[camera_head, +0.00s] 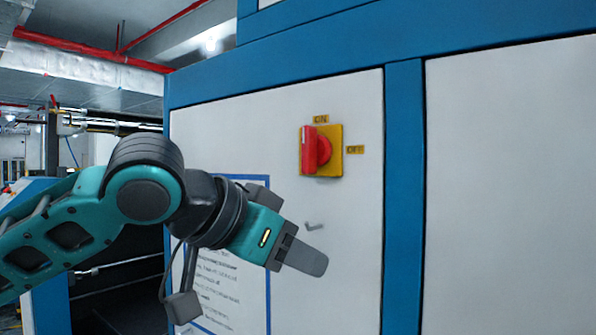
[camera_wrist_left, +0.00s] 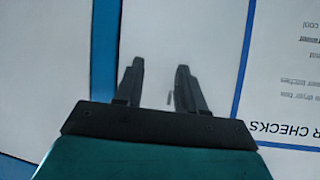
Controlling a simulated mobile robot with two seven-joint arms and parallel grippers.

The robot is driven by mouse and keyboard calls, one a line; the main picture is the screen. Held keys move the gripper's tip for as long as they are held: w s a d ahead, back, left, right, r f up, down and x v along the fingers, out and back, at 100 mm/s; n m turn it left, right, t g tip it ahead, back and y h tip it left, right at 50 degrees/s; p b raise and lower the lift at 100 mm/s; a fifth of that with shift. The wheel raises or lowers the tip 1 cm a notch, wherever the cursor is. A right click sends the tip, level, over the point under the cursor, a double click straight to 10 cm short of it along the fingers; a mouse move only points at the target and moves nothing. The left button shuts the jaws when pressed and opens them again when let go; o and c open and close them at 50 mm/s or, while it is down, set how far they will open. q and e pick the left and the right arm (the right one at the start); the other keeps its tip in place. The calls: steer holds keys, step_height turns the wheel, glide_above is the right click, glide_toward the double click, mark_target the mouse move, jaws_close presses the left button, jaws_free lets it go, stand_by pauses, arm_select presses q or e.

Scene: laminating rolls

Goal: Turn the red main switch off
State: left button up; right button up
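The red main switch (camera_head: 309,150) sits on a square yellow plate (camera_head: 336,168) on the white cabinet panel. Its handle stands upright, in line with the ON label (camera_head: 320,119) above it. The OFF label (camera_head: 355,150) is to the right of the plate. My left gripper (camera_head: 308,262) is below the switch, apart from it, and points right and slightly down. In the left wrist view its two fingers (camera_wrist_left: 158,68) are apart with nothing held between them. The switch is not in the left wrist view. My right gripper is in neither view.
A small grey fitting (camera_head: 315,225) is on the panel between gripper and switch. A blue-framed notice (camera_head: 228,310) is partly behind my left arm; part of it shows in the wrist view (camera_wrist_left: 285,75). Blue posts (camera_head: 404,200) frame the panel. The panel around the switch is clear.

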mark_target(304, 141)
arm_select(q)
steer(key=s+a+r+n+t+y, duration=0.1)
steer(key=s+a+r+n, duration=0.2)
steer(key=r, duration=0.7)
steer(key=s+a+r+t, duration=0.2)
steer(key=s+a+r, duration=0.2)
steer(key=r, duration=0.5)
steer(key=x, duration=1.2)
steer(key=shift+d+f, duration=0.2)
steer(key=shift+d, duration=0.25)
jaws_close()
